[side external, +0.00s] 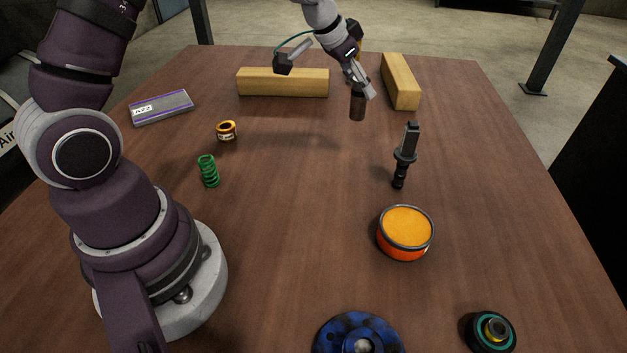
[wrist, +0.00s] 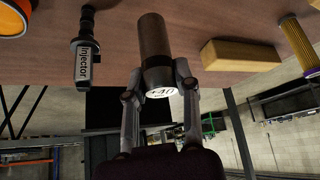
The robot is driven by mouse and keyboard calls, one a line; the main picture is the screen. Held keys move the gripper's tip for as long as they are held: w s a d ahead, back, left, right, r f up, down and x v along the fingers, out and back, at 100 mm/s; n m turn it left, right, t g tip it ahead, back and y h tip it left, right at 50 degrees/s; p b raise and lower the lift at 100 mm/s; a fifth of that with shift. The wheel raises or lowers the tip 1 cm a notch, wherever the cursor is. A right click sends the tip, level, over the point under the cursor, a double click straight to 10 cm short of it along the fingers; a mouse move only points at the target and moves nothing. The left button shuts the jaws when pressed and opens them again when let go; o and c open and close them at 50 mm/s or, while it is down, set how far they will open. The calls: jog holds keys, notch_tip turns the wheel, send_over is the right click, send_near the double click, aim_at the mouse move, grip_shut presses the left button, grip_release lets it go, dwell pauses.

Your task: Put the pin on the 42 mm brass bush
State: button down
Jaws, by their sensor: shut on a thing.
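My gripper (side external: 364,88) is shut on the pin (side external: 357,104), a dark brown cylinder, and holds it over the far part of the table. In the wrist view the pin (wrist: 153,38) sits between the fingertips (wrist: 158,78), with its dark, labelled end towards the camera; the label is not fully readable. The brass bush (side external: 227,131), a short gold ring with a label too small to read, stands on the table to the left of my gripper, apart from it. The bush is not seen in the wrist view.
Wooden blocks (side external: 283,82) (side external: 401,82) lie behind. A blue disc (side external: 345,332) and a dark round part (side external: 488,332) are in front. Mid-table is clear.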

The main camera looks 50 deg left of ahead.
jog(key=s+a+n+y, duration=0.2)
jog(key=s+a+n, duration=0.15)
jog(key=a, duration=0.25)
jog(key=s+a+n+y, duration=0.2)
jog(key=a+n, duration=0.2)
jog(key=a, duration=0.2)
jog(key=n+g+y, duration=0.3)
jog(key=n+g, duration=0.2)
jog(key=n, duration=0.4)
send_over(225, 125)
jog(key=shift+m, duration=0.25)
notch_tip(225, 125, down, 6)
jog(key=shift+f, duration=0.1)
jog(key=shift+t, duration=0.3)
jog(key=shift+f, duration=0.15)
jog(key=c, duration=0.8)
grip_release()
